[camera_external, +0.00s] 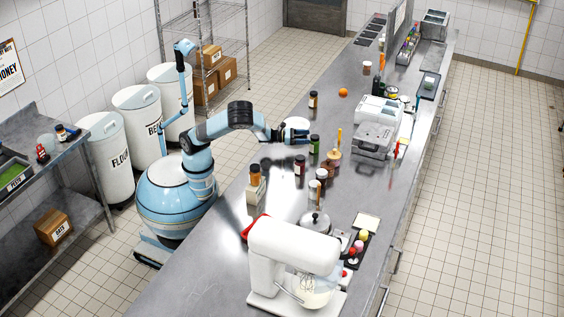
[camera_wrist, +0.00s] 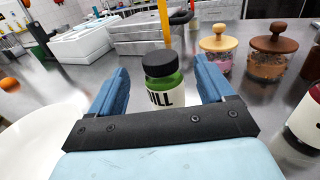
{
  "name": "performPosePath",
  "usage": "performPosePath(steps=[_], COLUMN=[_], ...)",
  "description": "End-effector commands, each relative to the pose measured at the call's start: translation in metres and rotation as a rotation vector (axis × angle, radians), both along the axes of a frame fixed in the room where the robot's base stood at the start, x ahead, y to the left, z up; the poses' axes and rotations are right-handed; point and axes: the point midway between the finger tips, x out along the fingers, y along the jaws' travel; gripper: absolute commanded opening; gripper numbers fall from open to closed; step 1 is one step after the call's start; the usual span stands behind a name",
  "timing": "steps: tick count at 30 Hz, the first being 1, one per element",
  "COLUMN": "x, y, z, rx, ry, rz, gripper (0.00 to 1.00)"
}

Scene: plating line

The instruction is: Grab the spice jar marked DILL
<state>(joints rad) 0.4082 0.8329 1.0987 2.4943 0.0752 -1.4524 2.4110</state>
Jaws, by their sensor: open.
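The spice jar marked DILL (camera_wrist: 164,82) has a black lid, green contents and a white label; the letters "ILL" show in the wrist view, the rest hidden behind my gripper's dark bar. In the external view the green jar (camera_external: 314,144) stands upright on the steel counter. My gripper (camera_wrist: 160,88) is open, with one blue finger on each side of the jar as seen in the wrist view. Whether the fingertips reach fully around it is unclear. In the external view my gripper (camera_external: 304,137) is at the jar's left side.
A white plate (camera_external: 296,123) is just behind my gripper. White machines (camera_external: 377,110) stand farther back; a white mixer (camera_external: 290,262) stands at the front.

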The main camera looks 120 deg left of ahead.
Motion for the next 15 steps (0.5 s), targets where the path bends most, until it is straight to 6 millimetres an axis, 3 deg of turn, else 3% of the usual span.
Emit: performPosePath(steps=[3, 15], x=[0.0, 0.03], y=[0.001, 0.014], z=[-0.011, -0.011], rx=[0.0, 0.001], ry=[0.001, -0.002], rz=[0.002, 0.0], gripper=[0.81, 0.81])
